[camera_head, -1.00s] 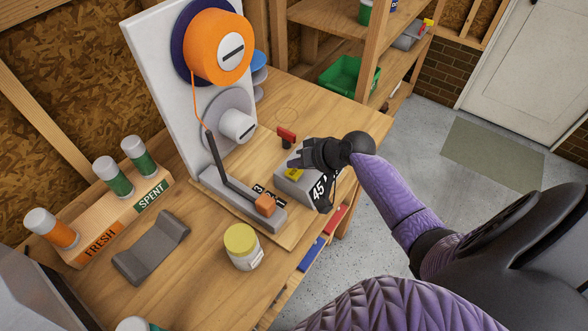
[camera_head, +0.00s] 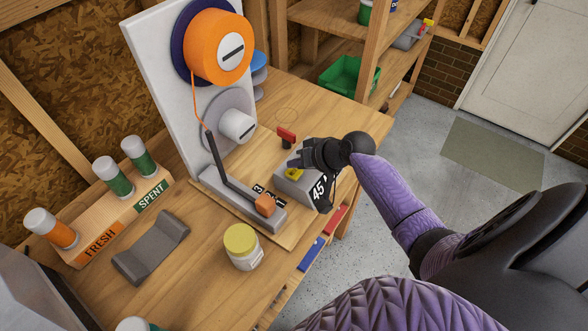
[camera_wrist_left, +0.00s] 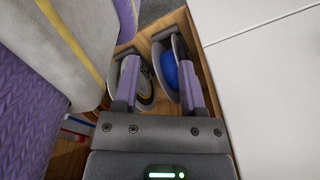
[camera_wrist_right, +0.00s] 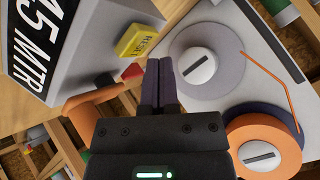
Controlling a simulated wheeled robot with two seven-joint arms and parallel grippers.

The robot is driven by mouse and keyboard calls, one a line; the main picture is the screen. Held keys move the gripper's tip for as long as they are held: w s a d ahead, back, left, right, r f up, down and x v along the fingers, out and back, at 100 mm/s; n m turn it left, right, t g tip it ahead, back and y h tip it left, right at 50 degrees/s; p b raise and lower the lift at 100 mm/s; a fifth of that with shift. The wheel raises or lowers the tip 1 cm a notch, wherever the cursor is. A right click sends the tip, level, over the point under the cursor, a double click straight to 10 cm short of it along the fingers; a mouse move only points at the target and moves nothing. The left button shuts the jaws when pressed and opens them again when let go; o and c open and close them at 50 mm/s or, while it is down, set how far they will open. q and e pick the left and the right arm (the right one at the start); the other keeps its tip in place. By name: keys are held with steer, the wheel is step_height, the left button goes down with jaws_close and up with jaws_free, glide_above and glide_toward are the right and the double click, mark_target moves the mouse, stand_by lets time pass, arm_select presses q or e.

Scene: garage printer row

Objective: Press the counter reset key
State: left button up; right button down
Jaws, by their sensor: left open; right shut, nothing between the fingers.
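The grey counter box (camera_head: 312,192) stands at the right of the bench, with a 45 MTR label (camera_wrist_right: 35,38). Its yellow reset key (camera_head: 295,174) is on top, and the word RESET on the key (camera_wrist_right: 138,40) reads in the right wrist view. My right gripper (camera_head: 296,161) is shut and empty, just above and beside the key. In the right wrist view its fingertips (camera_wrist_right: 158,65) are below the key in the picture and look apart from it. My left gripper (camera_wrist_left: 158,65) shows only in its wrist view, open, away from the counter.
A red-handled part (camera_head: 286,136) stands close behind the counter. An orange spool (camera_head: 217,47) hangs on a white panel (camera_head: 162,75); its filament runs to a dark arm with an orange block (camera_head: 265,204). A yellow-lidded jar (camera_head: 243,246) stands in front.

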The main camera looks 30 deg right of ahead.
arm_select(q)
steer(key=shift+d, duration=0.4)
arm_select(e)
steer(key=shift+f, duration=0.45)
arm_select(q)
steer(key=shift+f, duration=0.25)
steer(key=shift+a, duration=0.15)
steer(key=shift+a+b, duration=0.25)
steer(key=shift+b, duration=0.1)
arm_select(e)
steer(key=shift+f, duration=0.1)
